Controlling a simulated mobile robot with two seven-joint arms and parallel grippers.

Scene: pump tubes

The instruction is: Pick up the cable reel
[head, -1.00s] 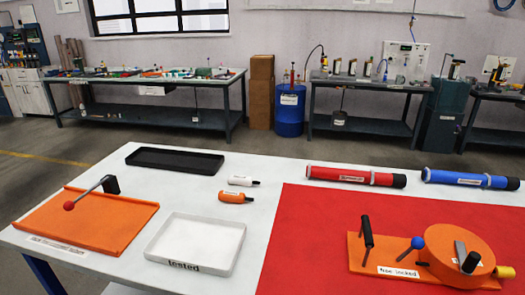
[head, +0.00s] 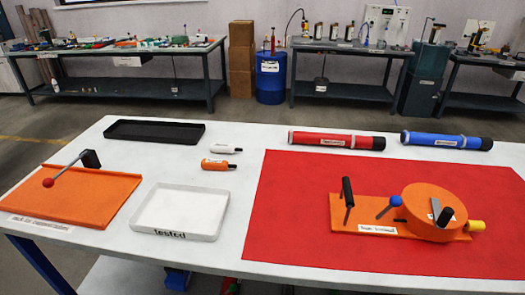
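I cannot make out a thing that is clearly a cable reel. The nearest in shape is an orange device with a round drum (head: 433,212), lying on the red mat (head: 300,235) at the right of the white table. It has an orange base plate, a black upright handle, a blue knob and a yellow end; its label is too small to read. Neither of my grippers is in view.
On the table are a red tube (head: 337,139), a blue tube (head: 447,140), a black tray (head: 153,131), a white tray (head: 146,212), an orange board with a red-knobbed lever (head: 77,204), and two small bottles (head: 216,164). Workbenches stand behind.

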